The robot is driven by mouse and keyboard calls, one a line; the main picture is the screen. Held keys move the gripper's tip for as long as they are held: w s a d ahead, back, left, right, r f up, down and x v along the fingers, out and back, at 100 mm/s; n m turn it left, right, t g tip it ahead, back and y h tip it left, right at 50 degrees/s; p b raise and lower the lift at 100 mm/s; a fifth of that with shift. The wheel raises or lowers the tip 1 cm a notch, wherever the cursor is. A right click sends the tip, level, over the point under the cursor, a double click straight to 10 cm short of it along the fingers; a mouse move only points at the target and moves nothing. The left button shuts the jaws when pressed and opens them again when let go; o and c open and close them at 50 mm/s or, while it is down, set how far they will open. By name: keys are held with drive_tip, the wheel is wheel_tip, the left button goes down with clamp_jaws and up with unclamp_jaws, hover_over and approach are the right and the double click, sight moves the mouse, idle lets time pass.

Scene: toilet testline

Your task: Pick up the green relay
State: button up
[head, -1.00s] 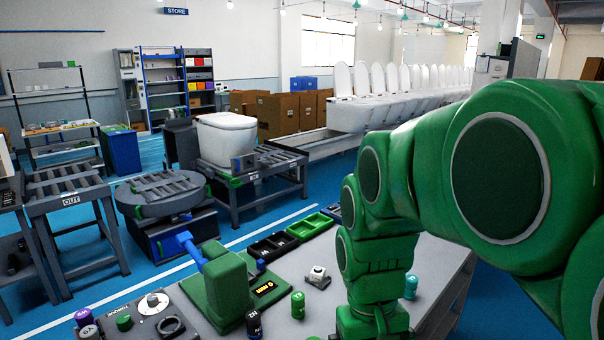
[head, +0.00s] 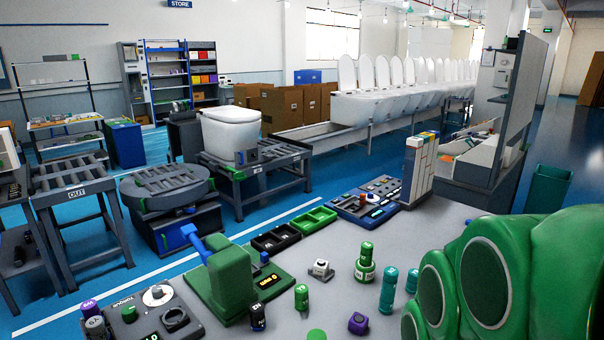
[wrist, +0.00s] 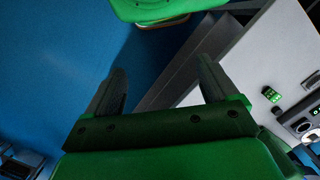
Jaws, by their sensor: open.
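Several small upright cylinders stand on the grey bench (head: 345,300) in the head view. One is a short green cylinder (head: 301,297); a taller green piece (head: 365,262) with a pale band stands behind it to the right. I cannot tell which green piece is the relay. In the wrist view, a small green block (wrist: 271,94) with light markings lies on the pale bench top, right of my gripper. My gripper (wrist: 161,65) is open, with nothing between its fingers, over blue floor and the bench's edge. It is out of sight in the head view.
A green press (head: 232,275) stands on the bench, with a torque box (head: 150,312) to its left. Teal cylinders (head: 388,290), a black one (head: 257,317) and a purple piece (head: 358,323) stand close by. Green (head: 312,220) and black trays (head: 275,239) line the far edge.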

drive_tip(key=shift+c, duration=0.3)
drive_tip(key=w+a+f+m+g+y, duration=0.1)
drive_tip(key=w+a+f+g+y, duration=0.2)
drive_tip(key=w+a, duration=0.6)
drive_tip(key=w+a+f+m+g+y, duration=0.1)
drive_tip(key=w+a+f+m+y, duration=0.2)
drive_tip(key=w+a, duration=0.6)
drive_tip(key=w+a+f+m+y, duration=0.1)
drive_tip(key=w+a+f, duration=0.2)
drive_tip(key=a+f, duration=0.1)
drive_tip(key=w+a+f+m+y, duration=0.2)
drive_tip(key=w+a+f, duration=0.1)
drive_tip(key=f, duration=0.3)
drive_tip(key=w+a+f+m+y, duration=0.1)
drive_tip(key=w+a+f+y, duration=0.1)
drive_tip(key=w+a+f, duration=0.2)
drive_tip(key=shift+a+f+m, duration=0.35)
drive_tip(key=shift+f+m, duration=0.05)
drive_tip(key=shift+f, duration=0.15)
drive_tip(key=shift+a+f, duration=0.2)
drive_tip(key=shift+f, duration=0.15)
drive_tip(key=shift+x, duration=3.65)
drive_tip(key=c, duration=1.3)
